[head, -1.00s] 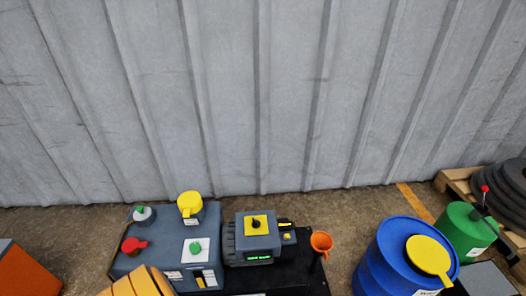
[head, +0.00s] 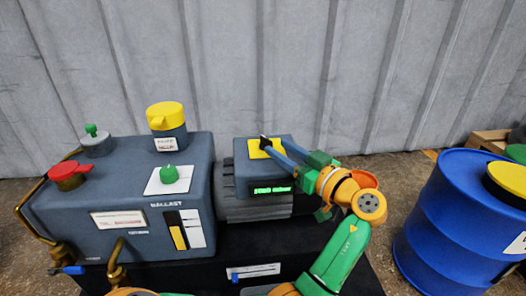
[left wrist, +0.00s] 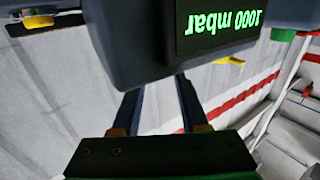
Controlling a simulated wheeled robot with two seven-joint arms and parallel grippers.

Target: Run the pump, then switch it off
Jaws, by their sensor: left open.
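The pump (head: 140,200) is a dark grey-blue unit on a black base. Its motor box (head: 262,180) carries a yellow switch plate (head: 257,150) with a black knob (head: 264,140) on top. A green display shows on the front; in the left wrist view the display (left wrist: 225,30) reads 1000 mbar, upside down. My left gripper (head: 273,144) is open, its two blue-grey fingers reaching over the plate from the right, their tips at the knob. I cannot tell whether they touch it. In the left wrist view the fingertips are hidden behind the box. My right gripper is out of view.
On the pump stand a red valve handle (head: 69,172), a green-knobbed cap (head: 95,140), a yellow-capped port (head: 166,120) and a green ballast knob (head: 169,174). Brass pipes run at its left. A blue drum (head: 455,230) stands to the right. A corrugated wall (head: 230,60) is behind.

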